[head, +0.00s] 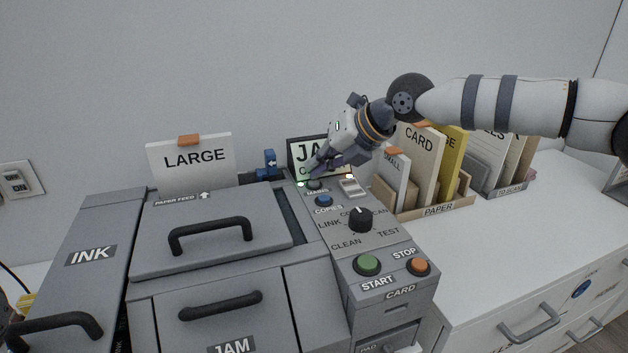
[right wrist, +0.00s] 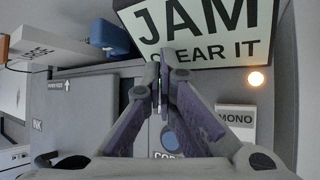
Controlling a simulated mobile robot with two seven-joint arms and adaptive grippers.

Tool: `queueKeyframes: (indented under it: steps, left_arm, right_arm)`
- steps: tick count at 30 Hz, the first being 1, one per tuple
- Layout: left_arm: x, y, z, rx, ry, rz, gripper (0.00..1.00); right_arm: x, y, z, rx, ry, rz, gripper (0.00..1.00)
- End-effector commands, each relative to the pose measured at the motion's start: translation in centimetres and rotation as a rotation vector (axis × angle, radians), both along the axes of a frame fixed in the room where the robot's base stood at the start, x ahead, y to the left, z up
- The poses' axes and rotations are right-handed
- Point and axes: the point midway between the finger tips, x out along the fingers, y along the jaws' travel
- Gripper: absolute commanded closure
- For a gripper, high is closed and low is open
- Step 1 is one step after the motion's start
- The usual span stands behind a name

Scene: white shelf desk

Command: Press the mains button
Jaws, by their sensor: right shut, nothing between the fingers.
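The mains button (head: 314,184) is a small dark round button at the back of the grey machine's control panel (head: 343,246), above the MAINS label. A small pale-green light (head: 300,184) glows beside it. My right gripper (head: 310,173) is shut and empty, pointing down with its fingertips close over the button. I cannot tell whether they touch it. In the right wrist view the shut fingers (right wrist: 161,70) hide the button. My left gripper is not in view.
A sign reading JAM (head: 304,150) stands right behind the fingertips. The blue COPIES button (head: 324,201), a black dial (head: 360,219), a green START button (head: 367,265) and an orange STOP button (head: 418,266) are nearer on the panel. Paper racks (head: 437,209) stand to the right.

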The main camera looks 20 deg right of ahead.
Motion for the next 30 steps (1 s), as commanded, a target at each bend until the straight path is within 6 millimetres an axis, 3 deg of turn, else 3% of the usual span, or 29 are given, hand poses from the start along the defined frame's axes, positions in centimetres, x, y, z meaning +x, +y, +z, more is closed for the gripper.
queueKeyframes:
  steps: [11,25,30]
  left_arm:
    - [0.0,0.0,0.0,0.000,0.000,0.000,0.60]
    - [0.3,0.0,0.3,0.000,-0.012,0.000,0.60]
    - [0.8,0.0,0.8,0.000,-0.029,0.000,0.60]
  right_arm:
    - [0.0,0.0,-0.7,-0.001,0.001,0.000,1.00]
    - [0.0,0.0,0.2,0.000,0.002,-0.001,1.00]
    - [0.0,0.0,2.4,0.000,-0.005,-0.001,1.00]
